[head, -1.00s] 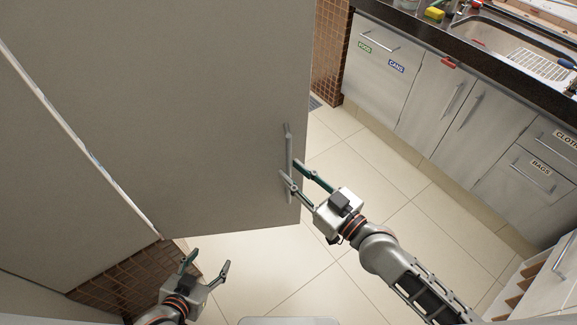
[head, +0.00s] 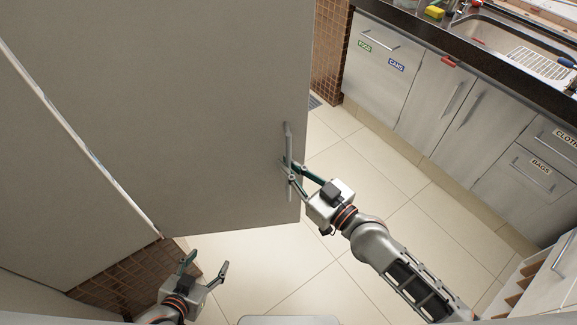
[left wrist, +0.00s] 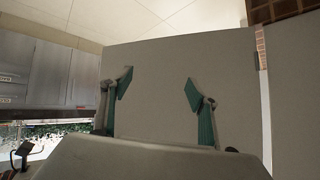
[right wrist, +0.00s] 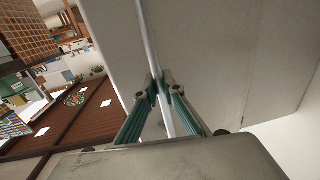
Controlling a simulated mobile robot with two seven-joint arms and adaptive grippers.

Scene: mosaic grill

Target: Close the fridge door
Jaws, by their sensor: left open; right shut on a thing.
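The grey fridge door (head: 215,120) fills the upper left and middle of the head view. Its free edge is at the right, and a narrow gap line runs down its left side beside another grey panel. A vertical bar handle (head: 288,141) is near its right edge. My right gripper (head: 287,168) is shut around this handle; the right wrist view shows the bar (right wrist: 147,40) between its fingertips. My left gripper (head: 208,262) is open and empty, low and left, apart from the door. The left wrist view shows the door panel (left wrist: 155,70) behind its spread fingers.
Grey cabinets (head: 420,95) with a dark countertop (head: 490,65) and a sink (head: 520,45) stand at the right. Open drawers (head: 545,275) are at the lower right. The tiled floor (head: 370,165) between door and cabinets is clear. A brown tiled wall (head: 328,50) is behind.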

